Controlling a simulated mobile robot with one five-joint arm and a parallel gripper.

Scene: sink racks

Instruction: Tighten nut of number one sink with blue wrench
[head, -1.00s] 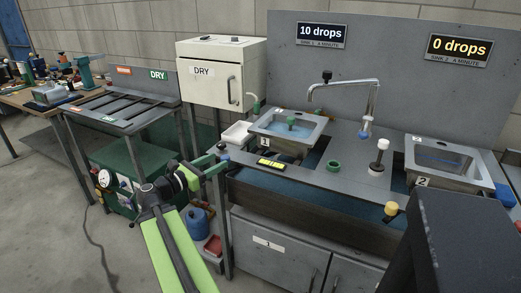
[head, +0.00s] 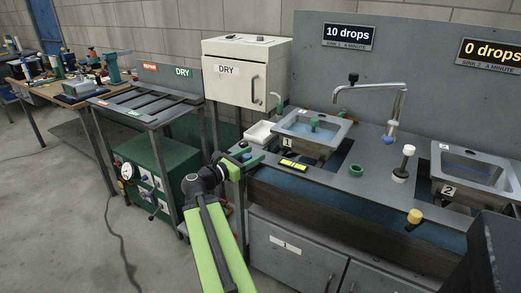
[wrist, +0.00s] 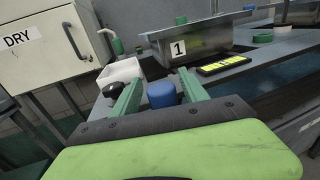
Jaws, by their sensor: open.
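The number one sink (head: 335,132) is a steel basin with a "1" label and a green fitting inside it. It also shows at the top of the wrist view (wrist: 215,42). Its nut I cannot make out. No blue wrench can be told apart in these frames. My gripper (head: 250,160) is at the left front corner of the sink counter. In the wrist view its two green fingers (wrist: 158,84) are apart. A blue cylinder (wrist: 162,95) shows between them; whether it touches them I cannot tell.
A green ring (head: 356,170) lies on the counter right of a yellow display (head: 293,165). A white tray (head: 260,133) sits left of the sink. The slotted rack (head: 150,103) stands left, near the white DRY cabinet (head: 240,75). Sink two (head: 470,168) is at right. Floor is open at lower left.

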